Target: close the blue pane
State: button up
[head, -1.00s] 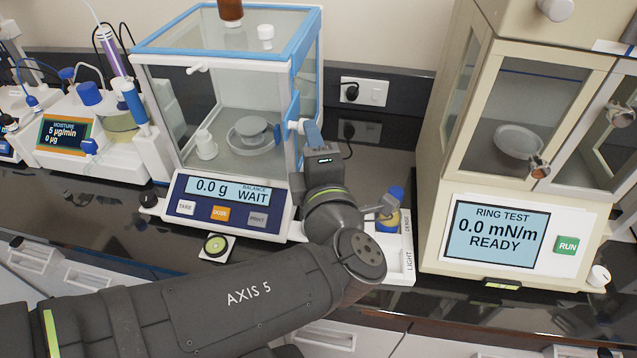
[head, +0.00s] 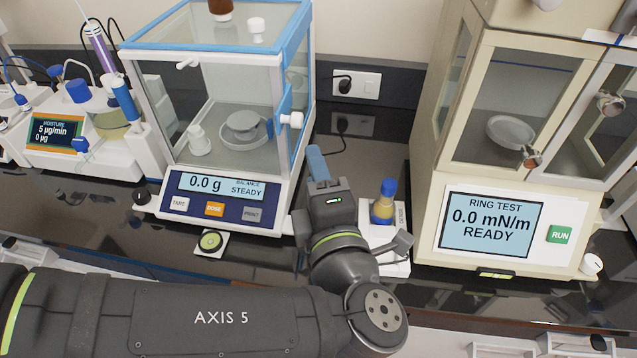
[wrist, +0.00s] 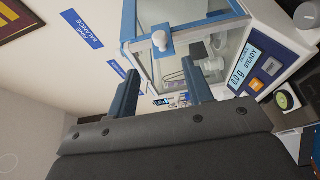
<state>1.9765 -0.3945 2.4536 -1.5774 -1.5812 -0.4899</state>
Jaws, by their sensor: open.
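The blue pane is the right side pane of the glass balance. Its blue strip (head: 285,106) with a white knob (head: 292,120) stands close to the front right corner of the case. In the wrist view the strip (wrist: 205,32) and white knob (wrist: 162,40) lie just beyond my fingers. I cannot tell whether a gap is left at the pane's edge. My gripper (head: 318,165) is open and empty, below and to the right of the knob, apart from it. In the wrist view its two blue fingers (wrist: 160,84) stand wide apart with nothing between them.
The balance display (head: 222,187) reads 0.0 g STEADY. A yellow bottle with a blue cap (head: 383,205) stands on a white tray just right of my gripper. The ring test cabinet (head: 425,170) stands farther right.

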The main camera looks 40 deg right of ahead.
jog(key=shift+v, duration=0.85)
jog(key=shift+w, duration=0.15)
send_near(295, 114)
jog(key=shift+w+d+f, duration=0.65)
jog(key=shift+w+f, duration=0.05)
jog(key=shift+w, duration=0.25)
dwell(0.4)
dwell(0.5)
jog(key=shift+v, duration=3.9)
jog(key=shift+x, duration=8.75)
jog(key=shift+w+d, duration=0.4)
jog(key=shift+w, duration=0.15)
